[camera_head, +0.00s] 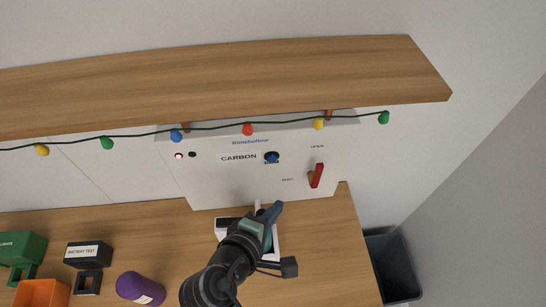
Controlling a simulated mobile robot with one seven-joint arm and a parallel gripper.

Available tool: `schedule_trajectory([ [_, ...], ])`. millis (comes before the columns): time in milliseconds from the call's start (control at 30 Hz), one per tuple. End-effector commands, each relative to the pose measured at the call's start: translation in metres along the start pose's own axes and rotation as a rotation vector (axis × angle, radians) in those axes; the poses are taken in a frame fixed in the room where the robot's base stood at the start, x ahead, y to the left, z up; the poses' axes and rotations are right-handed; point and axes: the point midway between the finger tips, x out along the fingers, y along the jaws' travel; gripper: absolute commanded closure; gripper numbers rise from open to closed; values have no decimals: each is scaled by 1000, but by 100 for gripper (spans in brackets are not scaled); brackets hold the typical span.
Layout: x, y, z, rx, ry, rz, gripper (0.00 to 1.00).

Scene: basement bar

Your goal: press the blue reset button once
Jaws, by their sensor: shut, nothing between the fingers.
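A round dark blue button or knob (272,157) sits on the front of a white panel (220,180), just right of a label reading CARBON. Nothing covers it. The small print around it is too blurred to read surely. My gripper (267,211) is shut and empty, below the blue knob in the picture and apart from it. It hangs over a white device (222,223) on the wooden counter. My gripper and arm hide most of that device, and a teal part (268,240) shows beside the gripper.
The panel also has a red lever (317,175) at right and a lit red lamp (178,156). A wooden shelf (230,80) with string lights overhangs it. The counter (320,260) holds a purple cylinder (140,288), an orange bin (42,293) and a black box (88,254).

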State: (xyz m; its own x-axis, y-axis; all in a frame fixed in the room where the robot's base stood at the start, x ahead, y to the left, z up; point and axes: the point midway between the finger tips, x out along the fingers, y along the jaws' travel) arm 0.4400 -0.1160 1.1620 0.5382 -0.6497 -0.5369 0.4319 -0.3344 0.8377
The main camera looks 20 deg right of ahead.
Motion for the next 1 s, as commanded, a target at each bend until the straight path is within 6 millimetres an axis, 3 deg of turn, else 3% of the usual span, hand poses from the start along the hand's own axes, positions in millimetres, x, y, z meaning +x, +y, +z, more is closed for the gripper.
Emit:
schedule_trajectory([
  [600, 51, 37, -37, 1, -1, 0, 100],
  [1000, 61, 44, -44, 1, 0, 0, 100],
])
